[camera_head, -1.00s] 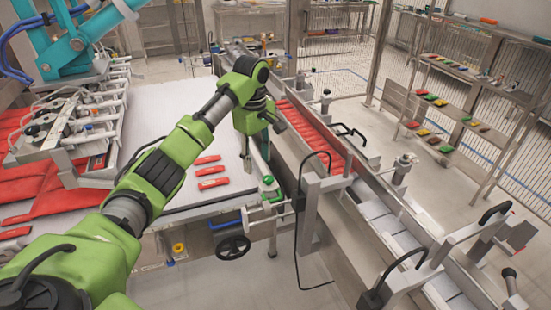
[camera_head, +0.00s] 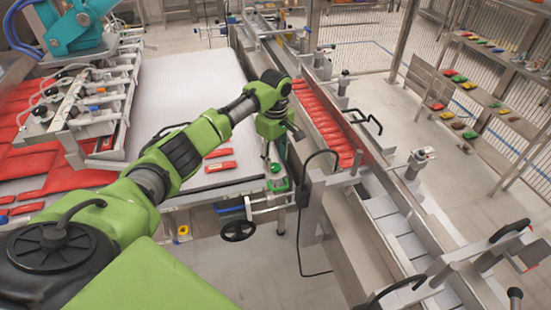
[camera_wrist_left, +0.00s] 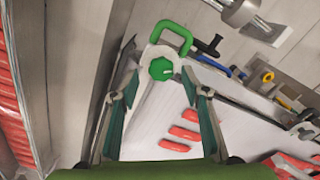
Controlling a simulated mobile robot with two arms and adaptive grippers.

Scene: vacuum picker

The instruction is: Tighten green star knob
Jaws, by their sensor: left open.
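The green star knob (camera_wrist_left: 161,69) shows in the left wrist view on a pale round mount, just beyond my fingertips and roughly between them. In the head view the knob (camera_head: 276,168) is small, at the near right corner of the white conveyor table. A green loop handle (camera_wrist_left: 174,36) is beside the knob. My left gripper (camera_wrist_left: 150,91) is open and empty, its two fingers spread and pointing toward the knob. In the head view the left gripper (camera_head: 268,155) is just above the knob, partly hidden by the arm. My right gripper is not in view.
The white conveyor table (camera_head: 190,100) carries several red packs (camera_head: 220,166). A channel of red packs (camera_head: 318,115) runs along the right. A black handwheel (camera_head: 238,231) and a blue lever (camera_head: 229,209) are below the table corner. A teal picker (camera_head: 75,25) stands at the back left.

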